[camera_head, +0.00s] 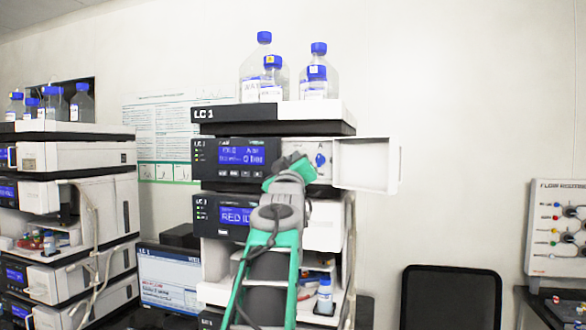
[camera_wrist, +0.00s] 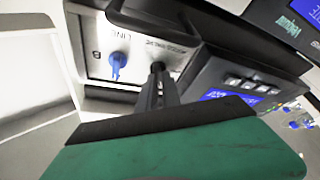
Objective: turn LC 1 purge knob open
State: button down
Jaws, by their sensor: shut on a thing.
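The LC 1 stack (camera_head: 275,113) stands in the middle of the head view. Its upper pump module has a light panel to the right of the lit display. My gripper (camera_head: 298,166) is at this panel and hides part of it. In the wrist view, my gripper's narrow dark fingers (camera_wrist: 158,82) reach the panel and are shut on a small dark knob (camera_wrist: 158,66), mostly hidden by the fingertips. A blue knob (camera_wrist: 117,65) sits beside it, apart from the fingers, near lettering that reads LINE; it also shows in the head view (camera_head: 320,159).
A white door (camera_head: 365,164) stands open at the right of the panel, close to my gripper. Capped bottles (camera_head: 264,80) stand on top of the stack. A second stack (camera_head: 85,156) is at the left, a dark chair (camera_head: 450,295) at lower right.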

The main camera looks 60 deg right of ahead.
jog(key=n+y, duration=0.1)
jog(key=n, duration=0.1)
jog(key=n+t+y, duration=0.1)
jog(key=n, duration=0.2)
jog(key=n+y, duration=0.1)
jog(key=n, duration=0.2)
jog(key=shift+s+r+t, duration=0.1)
jog(key=shift+r+t, duration=0.25)
jog(key=shift+t, duration=0.05)
jog(key=n+y, duration=0.1)
jog(key=n, duration=0.1)
jog(key=n+y+p, duration=0.1)
jog(key=n, duration=0.2)
jog(key=shift+a+n, duration=0.1)
jog(key=shift+n, duration=0.2)
jog(key=c, duration=1.5)
grip_release()
jog(key=shift+f, duration=0.25)
jog(key=shift+c, duration=0.2)
jog(key=b+v, duration=0.3)
jog(key=v, duration=0.4)
jog(key=shift+a, duration=0.25)
